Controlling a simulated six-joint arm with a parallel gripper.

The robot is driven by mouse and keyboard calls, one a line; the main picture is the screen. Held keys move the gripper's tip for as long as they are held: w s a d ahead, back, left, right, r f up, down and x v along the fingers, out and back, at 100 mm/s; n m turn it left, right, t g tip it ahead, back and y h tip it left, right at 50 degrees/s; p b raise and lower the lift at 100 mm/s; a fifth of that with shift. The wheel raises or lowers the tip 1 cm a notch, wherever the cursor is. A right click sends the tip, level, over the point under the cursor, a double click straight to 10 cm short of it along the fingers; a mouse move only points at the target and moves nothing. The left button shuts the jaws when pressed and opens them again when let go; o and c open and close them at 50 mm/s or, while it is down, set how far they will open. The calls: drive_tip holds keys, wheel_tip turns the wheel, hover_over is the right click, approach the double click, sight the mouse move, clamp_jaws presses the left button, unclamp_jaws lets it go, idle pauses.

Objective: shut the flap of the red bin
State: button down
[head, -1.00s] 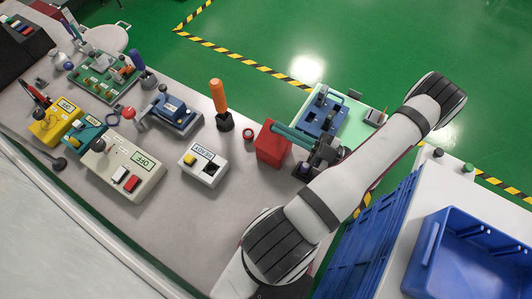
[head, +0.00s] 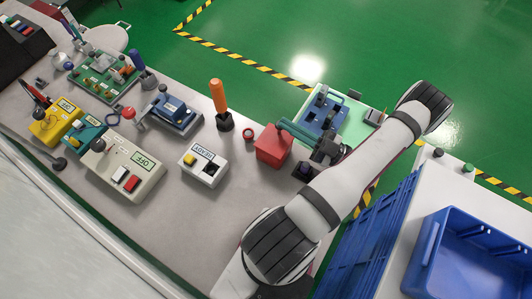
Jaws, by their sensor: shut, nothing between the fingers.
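The red bin (head: 272,150) stands on the grey bench, right of the middle of the head view. Its top now looks like a broad, nearly level red face, so the flap appears down or nearly down; at this size I cannot tell whether it is fully closed.
A white box with a yellow button (head: 203,167) and an orange-handled tool (head: 220,103) stand left of the bin. A blue device on a pale green board (head: 352,122) lies behind my wrist. Bench in front of the bin is clear.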

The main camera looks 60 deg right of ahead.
idle(0.3)
drive_tip(key=r, duration=0.2)
drive_tip(key=s+r, duration=0.1)
drive_tip(key=shift+r, duration=0.4)
drive_tip(key=a+v, duration=0.1)
drive_tip(key=v, duration=0.8)
drive_tip(key=w+a+r+n+g+y, duration=0.6)
drive_tip(key=n+g, duration=0.3)
drive_tip(key=n, duration=0.5)
drive_tip(key=w+a+r+n+g+y, duration=0.45)
drive_tip(key=w+a+n+g, duration=0.35)
drive_tip(key=n, duration=0.5)
drive_tip(key=s+a+n+g+h, duration=0.1)
drive_tip(key=a+n+h, duration=0.5)
drive_tip(key=n, duration=1)
drive_tip(key=s+a+n+g+h, duration=0.2)
drive_tip(key=a+n+g+h, duration=0.2)
drive_tip(key=a+n, duration=0.5)
drive_tip(key=r+n+h, duration=0.1)
drive_tip(key=n, duration=0.7)
drive_tip(key=shift+a+n+h, duration=0.3)
drive_tip(key=shift+h, duration=0.05)
